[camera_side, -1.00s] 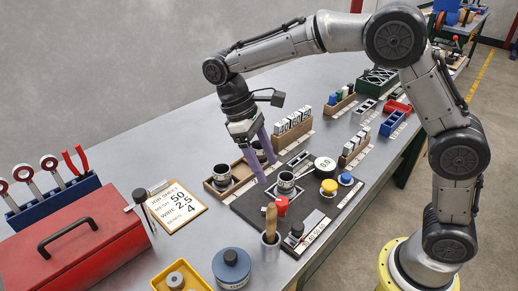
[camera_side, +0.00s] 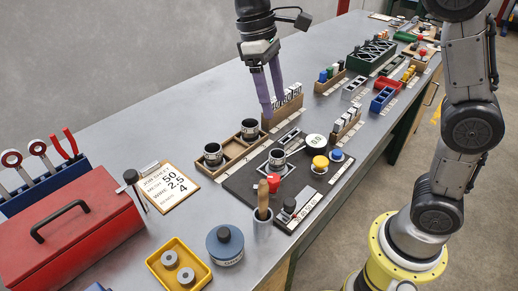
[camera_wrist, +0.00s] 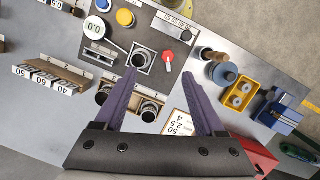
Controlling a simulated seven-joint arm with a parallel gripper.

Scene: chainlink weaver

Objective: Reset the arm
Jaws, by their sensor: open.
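My gripper (camera_side: 273,107) hangs over the workbench (camera_side: 150,120) with its two purple fingers apart and nothing between them. In the side view its fingertips overlap the left end of the wooden rack of numbered blocks (camera_side: 286,106). In the wrist view (camera_wrist: 160,74) the fingers are spread wide above the bench, clear of everything. A dark board (camera_side: 237,183) carries a metal cup (camera_side: 277,159), a red knob (camera_side: 273,182), a yellow button (camera_side: 320,163) and a blue button (camera_side: 336,155). Two more cups (camera_side: 213,153) (camera_side: 249,128) stand in a wooden tray (camera_side: 230,161) beside it.
A red toolbox (camera_side: 90,240), a job sheet clipboard (camera_side: 170,188), a yellow tray (camera_side: 190,255) and a dark blue round container (camera_side: 225,244) occupy the near left. Small bins and a green crate (camera_side: 372,55) line the far right. The bench's left rear is bare.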

